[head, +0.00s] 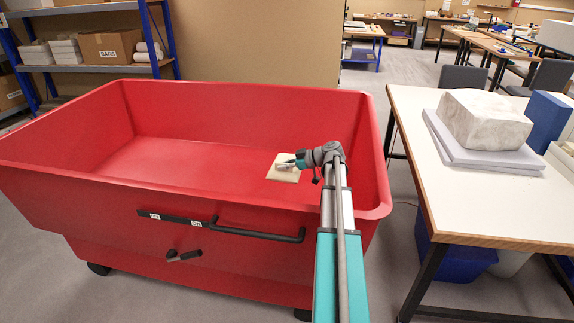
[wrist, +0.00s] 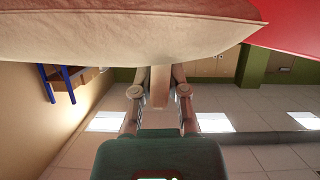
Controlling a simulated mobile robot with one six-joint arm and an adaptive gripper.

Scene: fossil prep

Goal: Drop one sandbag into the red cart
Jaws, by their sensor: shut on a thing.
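The red cart (head: 200,225) is a large open tub filling the left and middle of the head view. A beige sandbag (head: 280,175) is within the cart's opening, toward its right side, inside the rim. My gripper (head: 291,163) is shut on it, with my arm reaching over the cart's near right rim. In the wrist view the sandbag (wrist: 120,35) fills the top, and my gripper (wrist: 160,75) has its fingers on either side of a narrow beige strap joined to it. I cannot tell how far the bag is above the cart's floor.
A white-topped table (head: 480,215) stands to the right, bearing a pale block (head: 485,118) on grey slabs. A blue-framed shelf (head: 95,68) with boxes stands behind the cart at left. The visible cart interior around the bag is empty.

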